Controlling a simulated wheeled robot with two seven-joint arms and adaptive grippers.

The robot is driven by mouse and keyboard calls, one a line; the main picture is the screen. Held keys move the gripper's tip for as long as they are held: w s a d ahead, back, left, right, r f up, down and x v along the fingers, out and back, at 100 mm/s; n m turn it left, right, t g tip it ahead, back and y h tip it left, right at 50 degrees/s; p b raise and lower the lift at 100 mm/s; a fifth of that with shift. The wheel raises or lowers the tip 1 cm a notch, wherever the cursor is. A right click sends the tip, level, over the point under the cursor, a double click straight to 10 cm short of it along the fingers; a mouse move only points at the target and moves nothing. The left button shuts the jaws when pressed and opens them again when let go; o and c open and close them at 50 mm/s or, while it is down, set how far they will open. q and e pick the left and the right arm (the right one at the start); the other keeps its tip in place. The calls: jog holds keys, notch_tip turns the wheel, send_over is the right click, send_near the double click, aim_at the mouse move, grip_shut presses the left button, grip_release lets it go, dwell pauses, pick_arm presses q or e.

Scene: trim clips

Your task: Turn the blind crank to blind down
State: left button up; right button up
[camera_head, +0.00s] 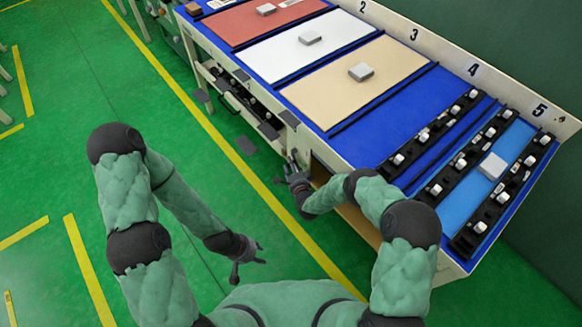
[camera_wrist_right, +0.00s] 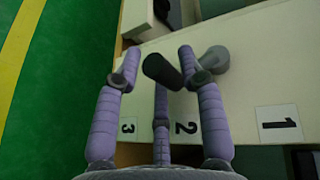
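A crank with a dark handle (camera_wrist_right: 162,71) and a grey round hub (camera_wrist_right: 215,59) shows in the right wrist view, against a pale panel with number labels. My right gripper (camera_wrist_right: 157,65) is open, with its lilac fingers spread on either side of the handle and the middle finger below it. I cannot tell whether any finger touches the handle. In the head view my right gripper (camera_head: 293,168) is at the front side of the workbench, and the crank is too small there to make out. My left gripper (camera_head: 250,262) hangs open and empty over the green floor. No blind is clearly visible.
The long workbench (camera_head: 357,118) has coloured panels with grey blocks, and black rails (camera_head: 430,130) with white clips at its right end. Open shelving lies under its front edge. The green floor (camera_head: 60,180) at left is mostly free.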

jog(key=shift+w, duration=0.2)
grip_shut()
jog(key=shift+a+f, duration=0.1)
jog(key=shift+f, duration=0.05)
jog(key=shift+w+a+t, duration=0.1)
jog(key=shift+t, duration=0.4)
jog(key=shift+w+a+f+m+t+y, duration=0.15)
jog(key=shift+w+a+m+t, duration=0.2)
jog(key=shift+t, duration=0.5)
jog(key=shift+w+a+r+m+t+y, duration=0.1)
jog(key=shift+w+m+t, duration=0.2)
jog(key=shift+m+t, duration=0.35)
jog(key=shift+w+a+f+m+t+y, duration=0.15)
jog(key=shift+w+a+m+t, duration=0.15)
jog(key=shift+t, duration=0.7)
jog(key=shift+w+r+t, duration=0.1)
jog(key=shift+w+t, duration=0.05)
jog(key=shift+t, duration=0.15)
